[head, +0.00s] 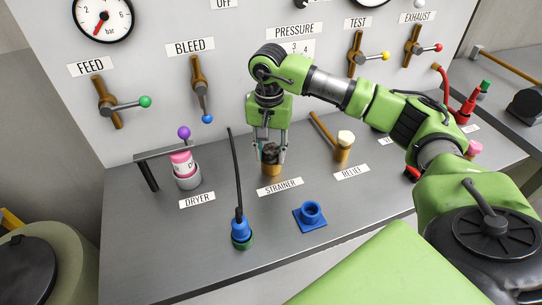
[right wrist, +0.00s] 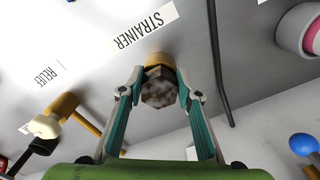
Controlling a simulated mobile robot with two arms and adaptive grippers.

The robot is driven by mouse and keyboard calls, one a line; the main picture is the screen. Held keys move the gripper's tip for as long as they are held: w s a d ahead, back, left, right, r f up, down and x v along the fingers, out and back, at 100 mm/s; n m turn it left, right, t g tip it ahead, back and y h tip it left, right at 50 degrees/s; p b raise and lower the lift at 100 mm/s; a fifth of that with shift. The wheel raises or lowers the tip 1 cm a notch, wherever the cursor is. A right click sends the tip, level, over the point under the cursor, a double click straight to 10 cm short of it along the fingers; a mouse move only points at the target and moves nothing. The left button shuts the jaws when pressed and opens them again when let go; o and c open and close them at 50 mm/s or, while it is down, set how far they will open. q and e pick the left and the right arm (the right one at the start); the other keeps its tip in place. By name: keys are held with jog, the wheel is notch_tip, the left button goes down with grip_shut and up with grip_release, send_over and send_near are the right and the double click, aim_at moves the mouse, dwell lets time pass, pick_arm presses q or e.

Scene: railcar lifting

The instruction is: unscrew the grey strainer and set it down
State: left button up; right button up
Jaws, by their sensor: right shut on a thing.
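The grey strainer (head: 271,152) is a dark grey, mottled piece on a brass base (head: 271,171), behind the STRAINER label on the bench. It also shows in the right wrist view (right wrist: 158,88), with the brass base (right wrist: 158,60) behind it. My right gripper (head: 270,153) reaches down from above with one finger on each side of the strainer. In the right wrist view the fingers (right wrist: 158,85) close on its sides. The strainer sits upright on the base, and I see no gap between them. My left gripper is not in view.
The dryer with a pink top (head: 184,169) is at left, the brass relief fitting (head: 343,146) at right.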

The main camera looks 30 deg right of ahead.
jog(key=shift+w+r+n+b, duration=0.25)
jog(key=shift+w+n+b, duration=0.2)
jog(key=shift+n, duration=0.45)
jog(key=shift+r+n+t, duration=0.1)
jog(key=shift+n+t, duration=0.2)
jog(key=shift+n, duration=0.5)
jog(key=shift+a, duration=0.1)
jog(key=o, duration=0.9)
jog(key=shift+w+a+f, duration=0.15)
jog(key=shift+w+f, duration=0.05)
jog(key=shift+w, duration=0.15)
jog(key=shift+s, duration=0.2)
jog(key=shift+f, duration=0.1)
